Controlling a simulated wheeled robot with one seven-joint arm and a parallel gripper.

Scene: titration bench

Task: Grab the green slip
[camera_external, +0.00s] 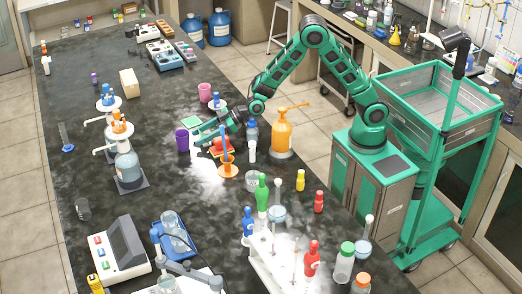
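My gripper (203,133) is green and dark, low over the black bench top (150,215), at the end of my arm reaching in from the right.
Several bottles and flasks crowd the bench's near right.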

